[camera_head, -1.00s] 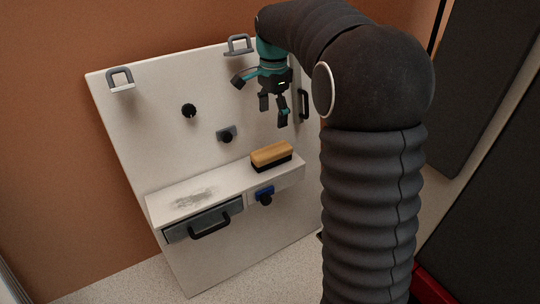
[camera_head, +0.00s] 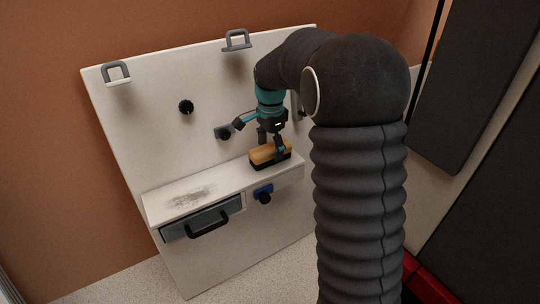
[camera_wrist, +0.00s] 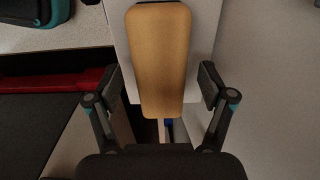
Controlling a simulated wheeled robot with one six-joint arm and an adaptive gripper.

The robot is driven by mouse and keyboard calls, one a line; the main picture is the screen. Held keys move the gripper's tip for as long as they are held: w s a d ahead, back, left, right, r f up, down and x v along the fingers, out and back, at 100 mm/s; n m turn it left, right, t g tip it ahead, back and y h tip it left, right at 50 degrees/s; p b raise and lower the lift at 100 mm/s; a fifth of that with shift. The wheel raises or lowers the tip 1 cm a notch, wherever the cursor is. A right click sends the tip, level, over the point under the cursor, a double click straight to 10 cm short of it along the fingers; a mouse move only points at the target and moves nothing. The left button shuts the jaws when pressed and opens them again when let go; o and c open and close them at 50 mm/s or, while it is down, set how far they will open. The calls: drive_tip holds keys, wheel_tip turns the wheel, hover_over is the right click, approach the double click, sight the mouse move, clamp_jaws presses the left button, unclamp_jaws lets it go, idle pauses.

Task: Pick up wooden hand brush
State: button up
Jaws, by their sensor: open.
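The wooden hand brush (camera_head: 264,153) has a tan wooden back and dark bristles. It lies on the right part of the white shelf (camera_head: 215,188), bristles down. My gripper (camera_head: 272,146) is at the brush from above, its fingers partly in front of the brush in the head view. In the wrist view, the brush's wooden back (camera_wrist: 158,60) lies lengthwise between my open fingers (camera_wrist: 160,95), with a visible gap on each side. The bristles are hidden in the wrist view.
The shelf juts from an upright white panel (camera_head: 150,130) with grey handles (camera_head: 117,72) at its top and dark knobs (camera_head: 186,107). A dark smudge (camera_head: 190,196) marks the shelf's left part.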

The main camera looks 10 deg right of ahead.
sight(274, 147)
drive_tip(key=shift+f, duration=0.75)
drive_tip(key=c, duration=1.3)
drive_tip(key=shift+r, duration=0.15)
drive_tip(key=shift+r, duration=0.55)
drive_tip(key=r, duration=0.1)
drive_tip(key=d+r, duration=0.1)
drive_tip(key=r, duration=0.1)
drive_tip(key=shift+r+p, duration=0.3)
drive_tip(key=shift+p, duration=0.05)
drive_tip(key=d+r, duration=0.2)
drive_tip(key=d, duration=0.1)
drive_tip(key=d+r, duration=0.2)
drive_tip(key=d, duration=0.2)
drive_tip(key=s+d+r+p, duration=0.1)
drive_tip(key=d+r, duration=0.1)
drive_tip(key=d, duration=0.1)
drive_tip(key=shift+s+d, duration=0.1)
drive_tip(key=shift+d, duration=0.25)
